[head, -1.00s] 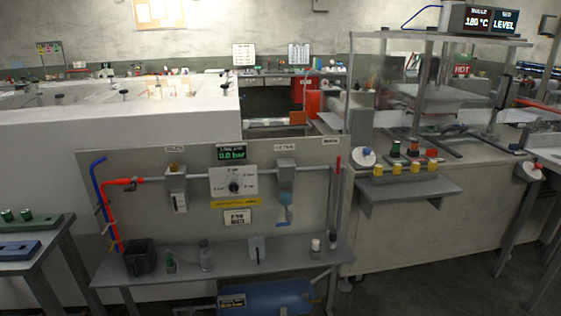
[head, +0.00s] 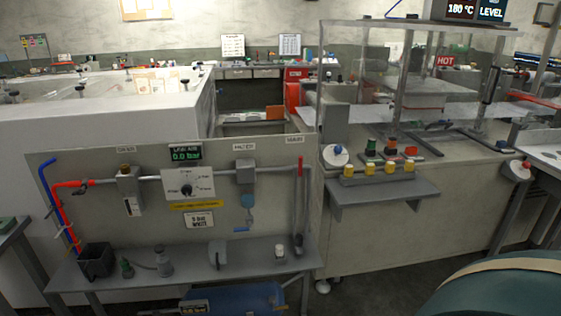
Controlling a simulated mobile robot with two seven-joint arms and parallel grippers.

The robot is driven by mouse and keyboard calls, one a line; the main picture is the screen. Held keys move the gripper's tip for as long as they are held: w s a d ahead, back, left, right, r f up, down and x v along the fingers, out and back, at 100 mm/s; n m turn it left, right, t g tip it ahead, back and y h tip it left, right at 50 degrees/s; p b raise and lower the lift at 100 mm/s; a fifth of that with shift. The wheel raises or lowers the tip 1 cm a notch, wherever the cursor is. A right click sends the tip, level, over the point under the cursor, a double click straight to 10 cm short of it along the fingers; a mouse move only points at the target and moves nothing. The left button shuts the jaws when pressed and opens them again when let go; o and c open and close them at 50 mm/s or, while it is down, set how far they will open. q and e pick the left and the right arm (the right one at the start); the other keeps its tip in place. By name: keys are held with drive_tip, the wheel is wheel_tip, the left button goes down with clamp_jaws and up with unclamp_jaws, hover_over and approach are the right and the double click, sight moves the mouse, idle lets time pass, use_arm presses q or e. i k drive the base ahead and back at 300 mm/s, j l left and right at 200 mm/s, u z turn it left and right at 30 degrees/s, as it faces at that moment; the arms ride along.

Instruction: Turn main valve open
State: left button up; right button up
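The pipe panel (head: 100,170) stands at the left of the head view. At its right end, under a small label that seems to read MAIN (head: 294,139), a thin red lever (head: 299,170) stands upright beside the vertical grey pipe (head: 306,200). I take it to be the main valve's handle. The green display (head: 185,154) on the panel reads 0.0 bar. A white dial plate with a dark knob (head: 187,190) sits below it. Neither of my grippers is in view.
A grey shelf (head: 225,262) with small bottles and a black bin (head: 96,260) runs below the panel, over a blue tank (head: 235,298). A bench with buttons (head: 390,172) stands to the right. A large dark green rounded shape (head: 500,292), unidentified, fills the bottom right corner.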

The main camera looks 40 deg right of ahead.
sight(300, 171)
drive_tip(key=l+u, duration=0.2)
drive_tip(key=l, duration=0.15)
drive_tip(key=k+l+u, duration=0.15)
drive_tip(key=l, duration=0.2)
drive_tip(key=l+u, duration=0.2)
drive_tip(key=l, duration=0.15)
drive_tip(key=k+l+u, duration=0.1)
drive_tip(key=l, duration=0.25)
drive_tip(key=k+l, duration=0.15)
drive_tip(key=l, duration=0.15)
drive_tip(key=k+l+u, duration=0.15)
drive_tip(key=l, duration=0.2)
drive_tip(key=k+l, duration=0.15)
drive_tip(key=l, duration=0.2)
drive_tip(key=k+l, duration=0.15)
drive_tip(key=l, duration=0.2)
drive_tip(key=k+l, duration=0.15)
drive_tip(key=l, duration=0.2)
